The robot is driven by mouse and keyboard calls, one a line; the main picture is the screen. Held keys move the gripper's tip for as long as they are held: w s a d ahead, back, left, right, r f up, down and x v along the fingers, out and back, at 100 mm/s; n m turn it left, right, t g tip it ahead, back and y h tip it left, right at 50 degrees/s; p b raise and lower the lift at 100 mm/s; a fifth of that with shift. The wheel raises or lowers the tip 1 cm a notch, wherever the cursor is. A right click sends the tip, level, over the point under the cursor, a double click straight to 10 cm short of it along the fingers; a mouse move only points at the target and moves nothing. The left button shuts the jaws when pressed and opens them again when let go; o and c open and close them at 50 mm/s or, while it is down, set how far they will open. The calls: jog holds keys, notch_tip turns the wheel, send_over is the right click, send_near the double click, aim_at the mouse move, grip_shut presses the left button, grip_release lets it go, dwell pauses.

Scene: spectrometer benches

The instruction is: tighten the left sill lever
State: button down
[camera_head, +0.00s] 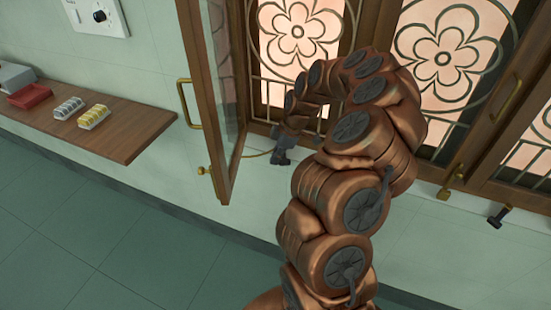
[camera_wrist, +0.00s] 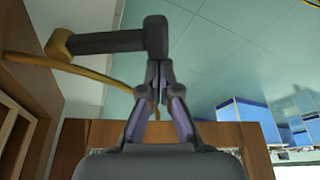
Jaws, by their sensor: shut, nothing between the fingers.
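The left sill lever (camera_wrist: 108,42) shows in the wrist view as a dark bar with a blocky end and a brass pivot. My gripper (camera_wrist: 158,66) is shut and empty, with its fingertips at the bar's blocky end. I cannot tell whether they touch. In the head view my gripper (camera_head: 281,152) is low at the sill, beside the open casement, and the left lever is not clearly distinguishable there. Another dark-handled lever (camera_head: 500,217) stands on the sill at the right.
The wooden casement (camera_head: 207,100) with a brass handle (camera_head: 184,103) stands open left of my arm. A curved brass stay (camera_head: 256,154) runs by the sill. A wooden shelf (camera_head: 120,145) holds a red tray (camera_head: 29,97) and small racks. The floor is clear.

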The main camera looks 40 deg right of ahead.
jog(key=b, duration=0.3)
jog(key=shift+s+d+f, duration=0.3)
jog(key=shift+d+f, duration=0.05)
jog(key=shift+s+d+r+b, duration=0.15)
jog(key=shift+d+b, duration=0.05)
jog(key=shift+b, duration=0.45)
jog(key=shift+r, duration=0.1)
jog(key=shift+s, duration=0.1)
jog(key=shift+w+a+b, duration=1)
jog(key=shift+w+a, duration=0.4)
jog(key=shift+a, duration=1)
jog(key=b+v, duration=0.1)
jog(key=v, duration=0.9)
jog(key=shift+w+d, duration=0.2)
jog(key=shift+d, duration=0.05)
